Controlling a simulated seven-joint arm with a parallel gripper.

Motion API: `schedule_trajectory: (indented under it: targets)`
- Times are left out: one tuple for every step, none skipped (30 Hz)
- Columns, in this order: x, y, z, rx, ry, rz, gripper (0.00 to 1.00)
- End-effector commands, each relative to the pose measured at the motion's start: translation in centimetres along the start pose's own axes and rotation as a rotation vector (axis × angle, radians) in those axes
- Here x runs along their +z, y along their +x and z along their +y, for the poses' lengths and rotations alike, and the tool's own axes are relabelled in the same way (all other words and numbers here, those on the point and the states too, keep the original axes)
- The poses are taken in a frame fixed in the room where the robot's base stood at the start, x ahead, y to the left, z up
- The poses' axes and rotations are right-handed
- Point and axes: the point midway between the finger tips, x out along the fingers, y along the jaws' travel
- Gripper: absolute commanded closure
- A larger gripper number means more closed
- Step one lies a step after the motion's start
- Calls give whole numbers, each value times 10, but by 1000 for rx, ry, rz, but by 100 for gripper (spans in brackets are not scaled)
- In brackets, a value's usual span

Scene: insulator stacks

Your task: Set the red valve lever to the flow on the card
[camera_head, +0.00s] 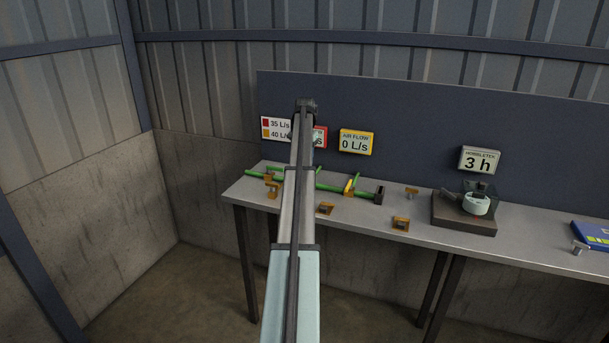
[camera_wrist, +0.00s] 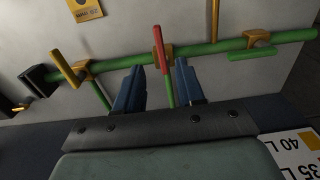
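The card (camera_head: 276,128) on the back panel reads 35 L/s beside a red square and 40 L/s beside an orange square. Its corner shows upside down in the wrist view (camera_wrist: 300,150). The red valve lever (camera_wrist: 160,45) stands across the green pipe (camera_wrist: 210,48), roughly at right angles to it. My gripper (camera_wrist: 160,66) is open, its two blue fingers on either side of the lever's lower part, with gaps visible. In the head view my arm hides the lever and most of a red-framed display (camera_head: 321,137), whose number is unreadable.
A yellow lever (camera_wrist: 64,68) sits on the same pipe, near its dark end block (camera_wrist: 38,80). A yellow air flow display (camera_head: 357,141) reads 0 L/s. Orange brackets (camera_head: 401,223) stand along the bench (camera_head: 300,205). A device under a clear cover (camera_head: 478,202) stands to the right.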

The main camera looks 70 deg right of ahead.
Motion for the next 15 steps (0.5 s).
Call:
schedule_trajectory:
  targets:
    - [1, 10, 0, 0, 0, -1, 62]
    - [1, 16, 0, 0, 0, -1, 62]
    - [1, 23, 0, 0, 0, -1, 62]
    - [1, 27, 0, 1, 0, -1, 62]
    - [1, 32, 0, 1, 0, -1, 62]
    - [1, 38, 0, 0, 0, 0, 62]
    - [1, 42, 0, 0, 0, 0, 62]
    - [1, 47, 0, 0, 0, 0, 62]
    - [0, 52, 0, 0, 0, 0, 62]
    - [0, 55, 0, 0, 0, 0, 62]
    - [0, 58, 0, 0, -1, 0, 62]
    - [0, 62, 0, 0, -1, 0, 62]
    - [0, 64, 0, 0, -1, 0, 62]
    - [0, 66, 0, 0, -1, 1, 62]
    - [0, 68, 0, 0, -1, 1, 62]
